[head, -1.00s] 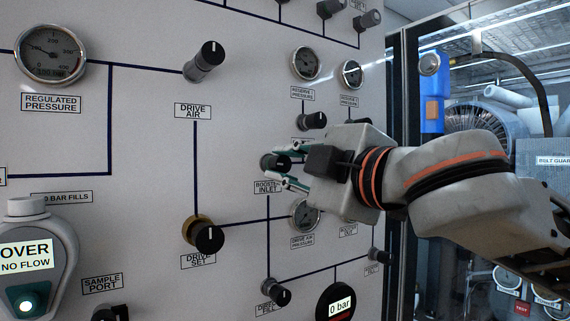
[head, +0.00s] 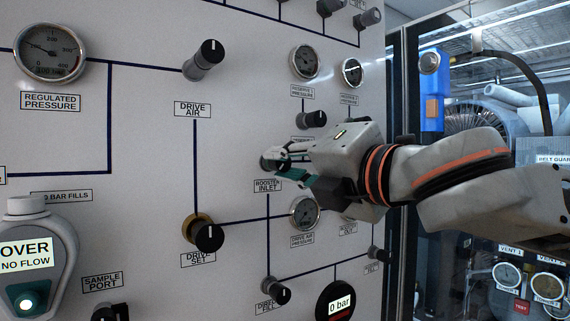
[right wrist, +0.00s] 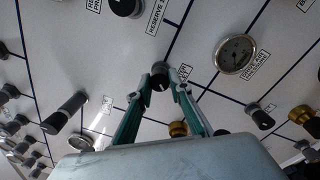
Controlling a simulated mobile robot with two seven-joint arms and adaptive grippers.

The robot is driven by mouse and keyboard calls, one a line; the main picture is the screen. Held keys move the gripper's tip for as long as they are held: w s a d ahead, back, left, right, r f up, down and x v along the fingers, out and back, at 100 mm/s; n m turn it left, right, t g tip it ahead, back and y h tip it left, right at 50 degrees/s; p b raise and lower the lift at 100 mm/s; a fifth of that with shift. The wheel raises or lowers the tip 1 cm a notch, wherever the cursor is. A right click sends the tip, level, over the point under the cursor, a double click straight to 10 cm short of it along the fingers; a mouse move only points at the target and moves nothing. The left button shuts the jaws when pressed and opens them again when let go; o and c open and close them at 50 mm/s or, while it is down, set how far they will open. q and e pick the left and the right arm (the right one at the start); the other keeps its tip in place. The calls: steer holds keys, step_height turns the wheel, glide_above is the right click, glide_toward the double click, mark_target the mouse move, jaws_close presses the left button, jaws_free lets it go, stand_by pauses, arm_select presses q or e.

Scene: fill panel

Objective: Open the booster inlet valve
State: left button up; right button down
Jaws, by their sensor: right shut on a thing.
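The booster inlet valve is a dark round knob (head: 268,163) above the label "BOOSTER INLET" (head: 267,186) on the white panel. My right gripper (head: 280,158) reaches in from the right and is shut on this knob. Its fingers hide much of the knob in the head view. In the right wrist view the two green-and-grey fingers (right wrist: 160,80) close on either side of the black knob (right wrist: 160,72). The knob's pointer mark cannot be made out. My left gripper is not in view.
Other black knobs sit close by: one above (head: 312,119), the drive set knob (head: 208,238) lower left and the drive air knob (head: 205,58) upper left. A drive air pressure gauge (head: 305,212) is just below the gripper. A glass-fronted cabinet (head: 470,260) stands at right.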

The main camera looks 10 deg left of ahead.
steer(key=shift+n, duration=2.2)
steer(key=c, duration=1.8)
jaws_free()
steer(key=shift+c, duration=0.2)
steer(key=v, duration=1.2)
steer(key=shift+w+d, duration=0.1)
